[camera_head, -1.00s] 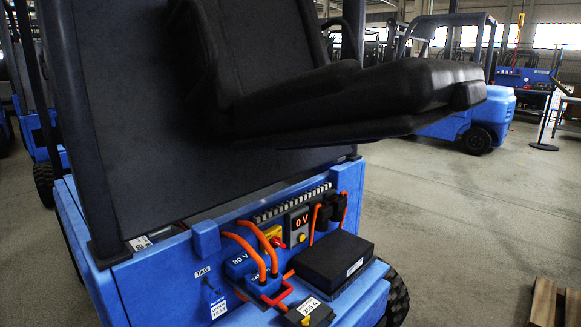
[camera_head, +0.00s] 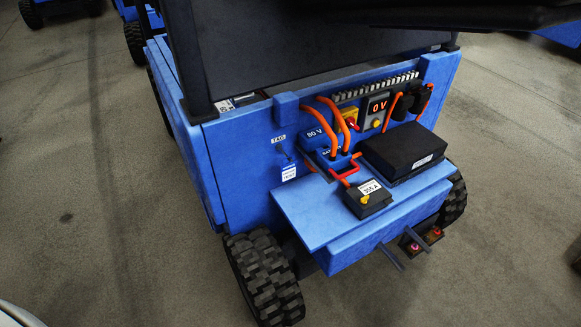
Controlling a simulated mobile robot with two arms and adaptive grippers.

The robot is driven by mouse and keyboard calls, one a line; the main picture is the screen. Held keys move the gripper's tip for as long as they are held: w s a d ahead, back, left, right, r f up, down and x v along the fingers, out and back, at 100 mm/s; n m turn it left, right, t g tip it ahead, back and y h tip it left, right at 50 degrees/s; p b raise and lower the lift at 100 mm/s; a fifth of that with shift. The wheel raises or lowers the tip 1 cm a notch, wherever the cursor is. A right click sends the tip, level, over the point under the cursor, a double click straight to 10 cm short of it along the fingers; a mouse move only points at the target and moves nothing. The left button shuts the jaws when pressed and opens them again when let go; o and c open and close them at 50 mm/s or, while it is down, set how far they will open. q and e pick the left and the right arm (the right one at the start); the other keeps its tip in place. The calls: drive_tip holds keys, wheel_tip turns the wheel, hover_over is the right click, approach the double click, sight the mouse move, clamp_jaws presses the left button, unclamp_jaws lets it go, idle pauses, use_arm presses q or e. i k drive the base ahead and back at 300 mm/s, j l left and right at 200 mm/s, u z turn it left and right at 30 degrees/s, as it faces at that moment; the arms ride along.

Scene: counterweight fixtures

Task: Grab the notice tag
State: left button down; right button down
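The notice tag (camera_head: 288,172) is a small blue and white tag with printed text. It hangs on the blue front panel (camera_head: 245,160) of the forklift, left of the battery connectors, below a small white label reading TAG (camera_head: 278,138). Its print is too small to read fully. It appears to hang from a small peg or hook, but the fastening is unclear. Neither of my grippers is in view, and nothing touches the tag.
Orange cables (camera_head: 322,122) loop into a blue 80 V connector (camera_head: 314,136) right of the tag. A display (camera_head: 378,106) reads 0 V. A black box (camera_head: 402,150) and a small 355 A box (camera_head: 367,199) sit on the blue ledge (camera_head: 307,212). The dark seat overhangs above.

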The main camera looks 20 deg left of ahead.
sight(288, 169)
drive_tip(key=j+u, duration=0.35)
drive_tip(key=i+j+u, duration=0.15)
drive_tip(key=j+u, duration=0.15)
drive_tip(key=i+j+u, duration=0.1)
drive_tip(key=j+u, duration=0.25)
